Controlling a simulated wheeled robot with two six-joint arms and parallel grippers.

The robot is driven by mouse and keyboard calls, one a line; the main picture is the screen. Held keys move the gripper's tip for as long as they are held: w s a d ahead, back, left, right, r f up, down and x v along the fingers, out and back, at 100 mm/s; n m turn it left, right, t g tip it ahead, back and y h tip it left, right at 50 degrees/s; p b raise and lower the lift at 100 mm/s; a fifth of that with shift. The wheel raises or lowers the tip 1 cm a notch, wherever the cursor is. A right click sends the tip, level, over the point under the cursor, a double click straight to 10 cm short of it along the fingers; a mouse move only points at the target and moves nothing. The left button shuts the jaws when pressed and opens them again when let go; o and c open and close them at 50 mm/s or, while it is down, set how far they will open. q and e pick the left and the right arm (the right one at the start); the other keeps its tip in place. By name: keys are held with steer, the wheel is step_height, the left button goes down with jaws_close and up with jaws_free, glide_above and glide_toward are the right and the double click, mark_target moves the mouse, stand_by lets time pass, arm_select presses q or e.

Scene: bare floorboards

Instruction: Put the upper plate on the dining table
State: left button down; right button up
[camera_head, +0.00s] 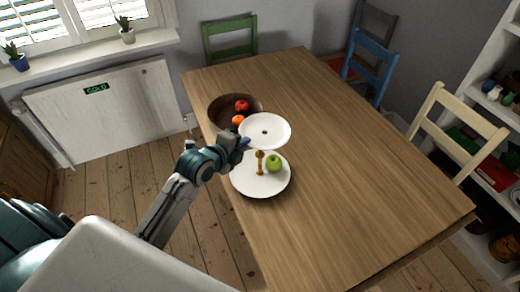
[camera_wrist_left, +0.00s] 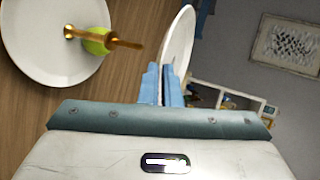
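The upper plate (camera_head: 265,130) is white and round with a small dark hole at its middle. My left gripper (camera_head: 245,143) is shut on its near-left rim and holds it above the table. In the left wrist view, the upper plate (camera_wrist_left: 179,40) shows nearly edge-on, its rim between the blue fingertips (camera_wrist_left: 164,80). The dining table (camera_head: 350,170) is a long wooden one. The white lower plate (camera_head: 247,186) rests on it near the left edge, with a golden post (camera_head: 260,164) standing up from its middle. My right gripper is not in view.
A green apple (camera_head: 274,163) lies on the lower plate beside the post. A dark brown bowl (camera_head: 217,109) with red and orange fruit stands behind, close to the upper plate. The table's middle and right are clear. Green, blue and cream chairs (camera_head: 445,125) stand around it.

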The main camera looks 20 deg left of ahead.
arm_select(q)
steer(key=shift+s+a+h, duration=0.1)
steer(key=shift+a+h, duration=0.2)
steer(key=shift+a, duration=0.55)
steer(key=shift+f, duration=0.15)
step_height(320, 180, down, 9)
steer(key=p, duration=0.2)
steer(key=shift+f+p, duration=0.2)
steer(key=shift+p, duration=0.15)
